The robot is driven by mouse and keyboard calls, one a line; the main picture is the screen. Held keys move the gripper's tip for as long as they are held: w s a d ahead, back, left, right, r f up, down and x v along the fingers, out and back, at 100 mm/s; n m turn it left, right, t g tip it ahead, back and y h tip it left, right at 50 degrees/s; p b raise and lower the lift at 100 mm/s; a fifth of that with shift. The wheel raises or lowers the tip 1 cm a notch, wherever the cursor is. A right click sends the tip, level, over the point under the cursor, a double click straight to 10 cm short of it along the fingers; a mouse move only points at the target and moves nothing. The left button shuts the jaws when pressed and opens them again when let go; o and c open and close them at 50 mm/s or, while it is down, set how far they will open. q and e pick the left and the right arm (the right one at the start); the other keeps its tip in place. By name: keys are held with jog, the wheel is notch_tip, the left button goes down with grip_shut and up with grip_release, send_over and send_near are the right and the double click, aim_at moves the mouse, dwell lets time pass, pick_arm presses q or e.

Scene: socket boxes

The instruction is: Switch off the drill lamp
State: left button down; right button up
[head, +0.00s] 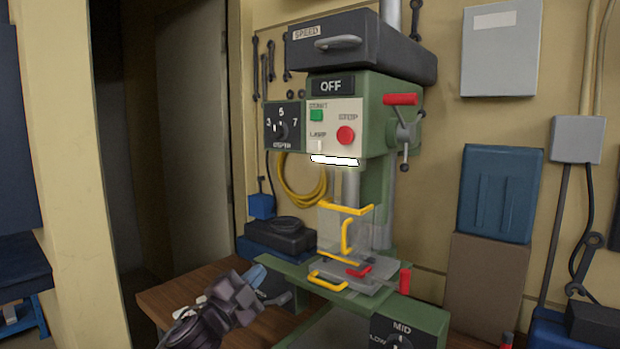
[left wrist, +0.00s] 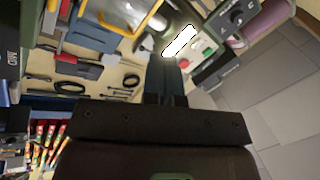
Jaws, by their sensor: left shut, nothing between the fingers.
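The green drill press (head: 375,125) stands against the back wall. Its white panel (head: 333,138) has a green START button (head: 316,115), a red STOP button (head: 345,135) and a small pale LAMP switch (head: 319,146) at lower left. The lamp (head: 335,160) under the panel glows white; it also shows bright in the left wrist view (left wrist: 180,41). My left gripper (head: 256,276) is shut and empty, below and left of the panel, apart from it. In the left wrist view its closed fingers (left wrist: 166,75) point toward the drill. My right gripper is not in view.
A yellow-framed clear guard (head: 345,230) stands above the drill's table. A dial box (head: 284,125) sits left of the panel, and a dark case (head: 280,237) lies below it. A wooden bench (head: 180,293) runs underneath. The space between gripper and panel looks clear.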

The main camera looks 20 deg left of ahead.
pick_arm(q)
jog(key=d+r+m+g+h+b, duration=0.1)
jog(key=d+r+m+g+h, duration=0.15)
jog(key=r+m+h, duration=0.75)
jog(key=d+r+m+g+h+b, duration=0.1)
jog(key=r+m+g+h, duration=0.15)
jog(key=r+m, duration=1.45)
jog(key=w+a+f+y, duration=0.1)
jog(key=y, duration=0.1)
jog(key=w+a+f+y, duration=0.1)
jog(key=y, duration=0.2)
jog(key=w+a+m+y, duration=0.1)
jog(key=a+y, duration=0.1)
jog(key=y, duration=0.1)
jog(key=shift+f+g, duration=0.4)
jog(key=p, duration=0.4)
send_near(318, 147)
jog(key=x, duration=0.7)
jog(key=shift+w+d, duration=0.15)
jog(key=shift+w, duration=0.1)
